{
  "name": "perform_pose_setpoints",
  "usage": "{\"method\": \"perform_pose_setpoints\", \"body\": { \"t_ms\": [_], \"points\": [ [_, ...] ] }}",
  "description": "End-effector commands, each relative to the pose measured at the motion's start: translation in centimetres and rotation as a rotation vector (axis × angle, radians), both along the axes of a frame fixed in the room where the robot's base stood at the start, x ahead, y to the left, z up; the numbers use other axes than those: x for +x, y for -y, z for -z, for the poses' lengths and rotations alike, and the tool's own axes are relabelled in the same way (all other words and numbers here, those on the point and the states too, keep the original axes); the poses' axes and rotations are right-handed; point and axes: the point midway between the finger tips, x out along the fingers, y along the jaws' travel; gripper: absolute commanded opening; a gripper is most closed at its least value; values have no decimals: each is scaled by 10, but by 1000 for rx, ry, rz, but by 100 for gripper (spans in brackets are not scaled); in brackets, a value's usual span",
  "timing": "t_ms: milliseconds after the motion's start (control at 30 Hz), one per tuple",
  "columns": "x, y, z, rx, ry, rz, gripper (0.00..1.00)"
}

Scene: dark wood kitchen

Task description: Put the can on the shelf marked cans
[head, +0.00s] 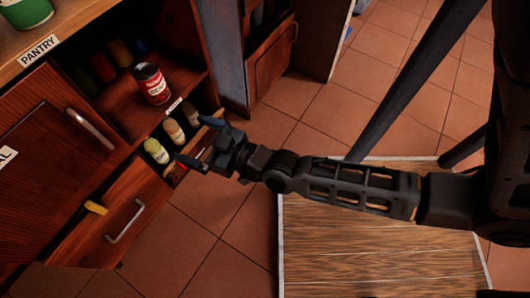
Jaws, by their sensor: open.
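A red can with a white label (151,84) stands upright near the front edge of an open cabinet shelf (128,108) at upper left. A small white tag (174,103) is on that shelf's front edge; its writing is too small to read. My gripper (193,140) is open, with its fingers pointing left toward the cabinet. It is below and to the right of the can, apart from it, in front of the lower shelf. Nothing shows between the fingers.
Several small jars (157,151) stand on the lower shelf by my gripper. Dark bottles (120,51) stand behind the can. A counter marked PANTRY (38,49) is above. A drawer with a handle (124,222) is below. A wooden tabletop (375,250) lies under my arm.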

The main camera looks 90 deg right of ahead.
Motion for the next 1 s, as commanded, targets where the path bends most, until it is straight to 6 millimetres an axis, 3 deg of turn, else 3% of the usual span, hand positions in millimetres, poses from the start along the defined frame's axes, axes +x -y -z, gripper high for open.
{"method": "perform_pose_setpoints", "body": {
  "t_ms": [33, 200, 433, 667, 1000],
  "points": [
    [-20, -19, -8, 7, -20, -45, 100],
    [-74, -65, -46, 23, -69, -177, 100],
    [-131, -102, -104, 40, -135, -329, 100],
    [-152, -114, -137, 47, -168, -400, 100],
    [-154, -115, -140, 47, -171, -406, 100]
  ]
}}
